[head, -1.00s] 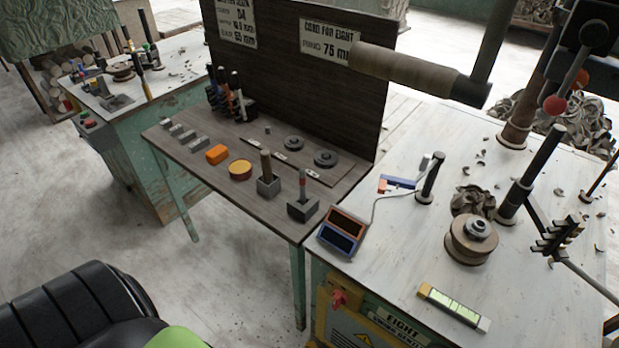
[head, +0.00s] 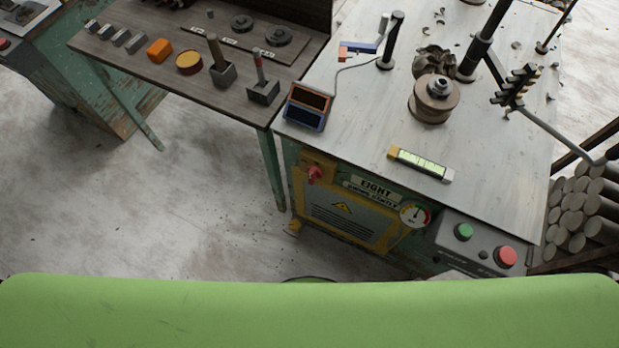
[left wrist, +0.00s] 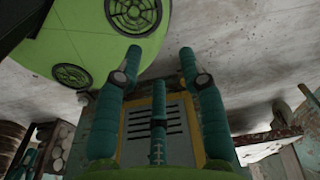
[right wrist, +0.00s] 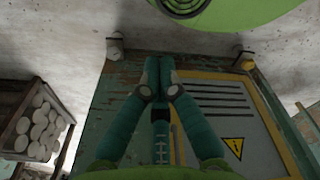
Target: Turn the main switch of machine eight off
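Machine eight (head: 388,226) stands right of centre in the head view, with an EIGHT plate (head: 377,187) on its green front. A red switch knob (head: 315,173) sits on a yellow mount at the upper left of that front, above a yellow-framed louvred panel (head: 350,215). My left gripper (left wrist: 160,55) is open and empty in the left wrist view, with the louvred panel behind its fingers. My right gripper (right wrist: 159,65) is shut with nothing visible in it, in front of the machine's front. Neither gripper shows in the head view. The red knob is not clear in either wrist view.
A control box with a green button (head: 463,231) and a red button (head: 506,257) is at the machine's right. A gauge (head: 414,215) is beside it. A wooden side table (head: 130,48) with blocks and tools stands left. Stacked cylinders (head: 583,210) are right. Floor at left is clear.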

